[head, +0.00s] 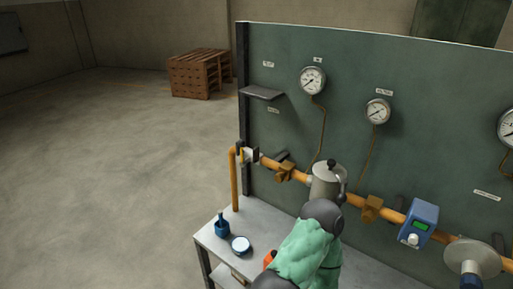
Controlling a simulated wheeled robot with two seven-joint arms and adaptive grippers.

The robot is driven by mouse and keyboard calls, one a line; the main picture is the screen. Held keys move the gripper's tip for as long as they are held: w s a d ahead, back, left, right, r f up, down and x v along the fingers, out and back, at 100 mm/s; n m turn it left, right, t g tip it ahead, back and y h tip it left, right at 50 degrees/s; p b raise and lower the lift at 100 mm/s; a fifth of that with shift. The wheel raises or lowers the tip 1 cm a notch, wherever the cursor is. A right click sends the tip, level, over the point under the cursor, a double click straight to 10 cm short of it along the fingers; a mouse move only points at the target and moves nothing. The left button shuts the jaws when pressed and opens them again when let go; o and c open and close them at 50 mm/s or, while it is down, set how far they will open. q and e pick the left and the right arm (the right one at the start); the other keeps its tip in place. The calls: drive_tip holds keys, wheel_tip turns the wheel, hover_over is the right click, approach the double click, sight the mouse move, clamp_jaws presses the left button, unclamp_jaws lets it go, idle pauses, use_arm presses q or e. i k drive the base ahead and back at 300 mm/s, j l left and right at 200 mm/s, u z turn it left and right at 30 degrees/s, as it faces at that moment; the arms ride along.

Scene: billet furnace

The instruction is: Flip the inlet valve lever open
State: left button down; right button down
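An orange pipe (234,185) rises from the bench at the panel's left end and bends right. Just past the bend sits a small valve-like fitting (249,155) with yellow, pale and dark parts. It may be the inlet valve, but its lever is too small to read its position. A second fitting with a dark top (283,158) sits further right on the pipe. A green-sleeved arm of mine with dark joints rises from the bottom middle. No gripper fingers can be made out, and I see nothing held.
A grey bench (262,219) holds a blue pot (222,227) and a round white-topped jar (240,245). A metal canister (326,184), a blue meter (420,219) and gauges (312,80) crowd the green panel. Open floor lies left, with wooden pallets (195,74) behind.

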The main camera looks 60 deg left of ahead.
sight(242, 143)
drive_tip(key=u, duration=2.05)
